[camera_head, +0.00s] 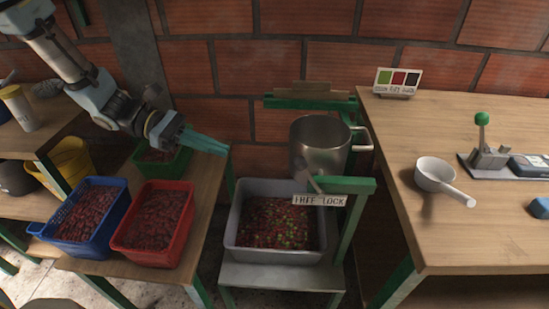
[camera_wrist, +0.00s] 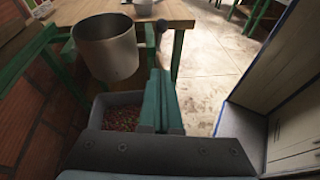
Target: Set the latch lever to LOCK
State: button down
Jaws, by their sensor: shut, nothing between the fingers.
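The latch lever (camera_head: 308,178) is a small grey lever in front of the metal pot (camera_head: 320,140). It rises from behind a white plate (camera_head: 320,200) marked FREE on the left and LOCK on the right, and it tilts up and left, toward the FREE side. In the wrist view a dark knob on a short stem, apparently this lever (camera_wrist: 161,26), shows beyond the fingers, right of the pot (camera_wrist: 107,47). My gripper (camera_head: 225,151) is shut and empty, left of the lever and apart from it. Its green fingers (camera_wrist: 160,100) are together in the wrist view.
A grey crate (camera_head: 232,240) of cherries stands under the pot, between green posts (camera_head: 350,215). Blue (camera_head: 118,190) and red (camera_head: 190,205) baskets stand on the left table. The right table (camera_head: 400,120) holds a white ladle (camera_head: 437,175) and a green-knobbed device (camera_head: 482,118).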

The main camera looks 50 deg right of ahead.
jog(key=p, duration=0.3)
send_near(311, 178)
jog(key=shift+s+d+r, duration=0.15)
jog(key=shift+s+d, duration=0.55)
jog(key=shift+s, duration=0.3)
jog(key=shift+r+p, duration=0.1)
jog(key=shift+p, duration=0.2)
